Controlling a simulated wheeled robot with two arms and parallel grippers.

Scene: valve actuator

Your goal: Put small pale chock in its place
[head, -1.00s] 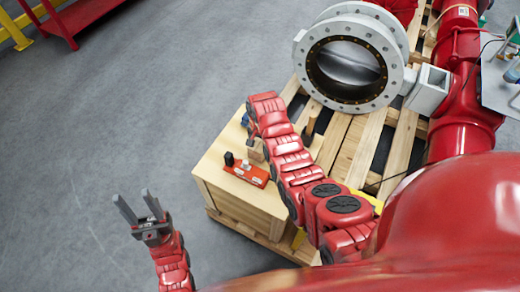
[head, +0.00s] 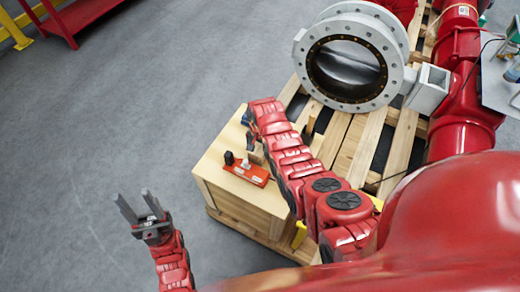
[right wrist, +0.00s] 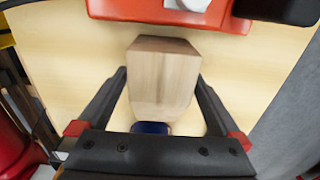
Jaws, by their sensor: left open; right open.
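The small pale chock, a light wooden block (right wrist: 162,75), lies between the fingers of my right gripper (right wrist: 161,78) in the right wrist view. The fingers are open on both sides of it, with narrow gaps near their tips. In the head view the chock (head: 256,156) shows beside the red tray (head: 250,176), partly hidden by my right arm. The tray's edge (right wrist: 150,10) also shows past the chock in the wrist view. My left gripper (head: 137,199) is open and empty over the floor, left of the wooden box.
The wooden box top (head: 215,155) carries the tray, which holds a white piece (head: 245,163), with a black piece (head: 229,158) at its left end. A blue thing (right wrist: 151,128) is close to my right gripper. A large flanged valve (head: 347,65) stands on the pallet behind.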

